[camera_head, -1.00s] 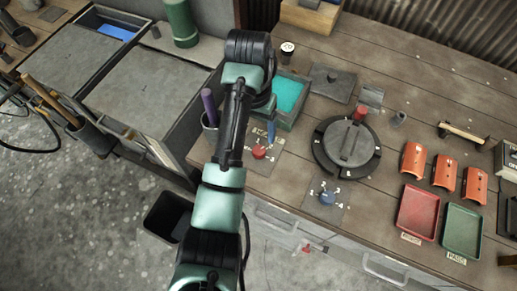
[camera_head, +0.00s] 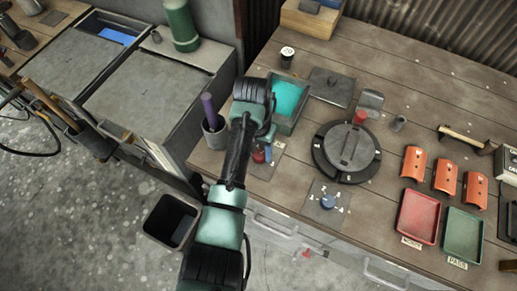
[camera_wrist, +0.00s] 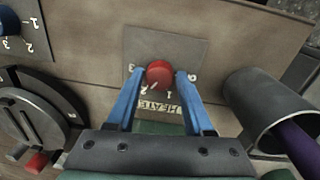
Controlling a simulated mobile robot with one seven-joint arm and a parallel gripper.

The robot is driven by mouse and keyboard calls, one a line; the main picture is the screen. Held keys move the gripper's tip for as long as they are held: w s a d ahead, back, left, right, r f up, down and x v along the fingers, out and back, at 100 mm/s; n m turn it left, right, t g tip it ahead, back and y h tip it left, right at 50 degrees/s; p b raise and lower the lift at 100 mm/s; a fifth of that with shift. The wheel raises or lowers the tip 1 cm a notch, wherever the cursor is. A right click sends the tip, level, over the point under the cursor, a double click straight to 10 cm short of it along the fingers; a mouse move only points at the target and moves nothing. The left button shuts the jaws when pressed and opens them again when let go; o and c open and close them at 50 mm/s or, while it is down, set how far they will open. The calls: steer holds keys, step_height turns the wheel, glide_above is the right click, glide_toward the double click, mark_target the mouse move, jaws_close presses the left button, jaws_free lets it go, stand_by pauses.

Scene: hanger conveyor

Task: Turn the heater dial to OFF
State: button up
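The heater dial (camera_wrist: 159,75) is a red round knob on a grey plate (camera_wrist: 185,45) lettered HEATE, with the rest of the word hidden. Its white pointer line faces the lower left, near the 2; a 1 is beside it. The mark at the right is partly hidden by a finger. My gripper (camera_wrist: 160,73) is open, with one blue finger on each side of the dial and small gaps apparent. In the head view, the dial (camera_head: 259,156) is partly hidden behind my gripper (camera_head: 268,152).
A grey cup holding a purple rod (camera_head: 208,106) stands close left of the dial. A teal-filled tray (camera_head: 297,122) is behind it. A second, blue dial (camera_head: 327,202) and a round dark turntable (camera_head: 318,150) are to the right.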

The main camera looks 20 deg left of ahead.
jaws_close()
